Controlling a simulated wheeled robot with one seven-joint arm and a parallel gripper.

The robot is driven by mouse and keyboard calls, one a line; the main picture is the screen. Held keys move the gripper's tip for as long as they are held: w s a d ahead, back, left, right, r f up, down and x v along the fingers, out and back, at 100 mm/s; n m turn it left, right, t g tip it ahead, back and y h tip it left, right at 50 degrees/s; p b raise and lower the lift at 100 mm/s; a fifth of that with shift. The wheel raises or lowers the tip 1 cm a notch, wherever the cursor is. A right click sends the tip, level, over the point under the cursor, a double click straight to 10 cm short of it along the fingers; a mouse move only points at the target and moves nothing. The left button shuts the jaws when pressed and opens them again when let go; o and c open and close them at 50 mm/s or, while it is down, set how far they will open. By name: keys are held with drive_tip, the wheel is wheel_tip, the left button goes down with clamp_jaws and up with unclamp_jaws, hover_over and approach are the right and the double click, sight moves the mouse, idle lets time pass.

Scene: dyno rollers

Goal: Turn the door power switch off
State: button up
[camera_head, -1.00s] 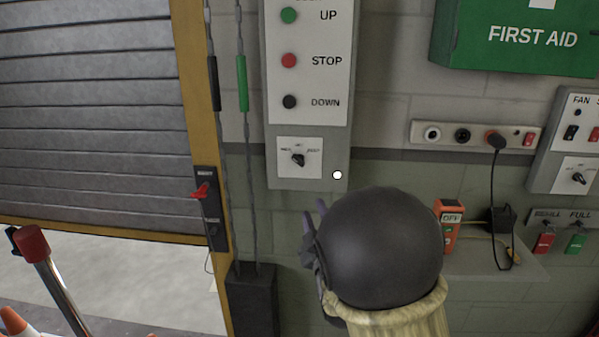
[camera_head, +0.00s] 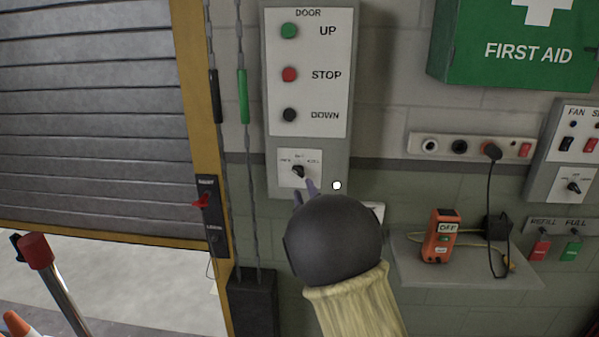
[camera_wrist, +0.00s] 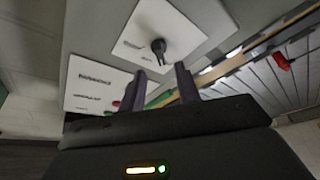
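The door power switch (camera_head: 299,171) is a black rotary knob on a white plate, low on the grey door control panel (camera_head: 340,190). Its pointer is tilted, and the small labels around it are too blurred to read. It also shows in the wrist view (camera_wrist: 158,47), just beyond the fingertips. My gripper (camera_head: 305,188) is just below the knob in the head view. In the wrist view my gripper (camera_wrist: 160,78) is open, with a clear gap between its two fingers and nothing held. The knob lies ahead of this gap, apparently apart from the fingers.
Green, red and black buttons (camera_head: 289,75) sit above the switch. Chains (camera_head: 243,170) hang to the left, beside the yellow door frame (camera_head: 190,60). A shelf (camera_head: 410,270) with an orange device (camera_head: 440,240) juts out at right, below a socket strip (camera_head: 475,147).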

sight(299, 175)
drive_tip(key=p+x, duration=0.2)
drive_tip(key=x, duration=0.4)
drive_tip(key=shift+w+r, duration=0.1)
drive_tip(key=shift+w, duration=0.2)
drive_tip(key=c, duration=0.7)
drive_tip(key=shift+a, duration=0.1)
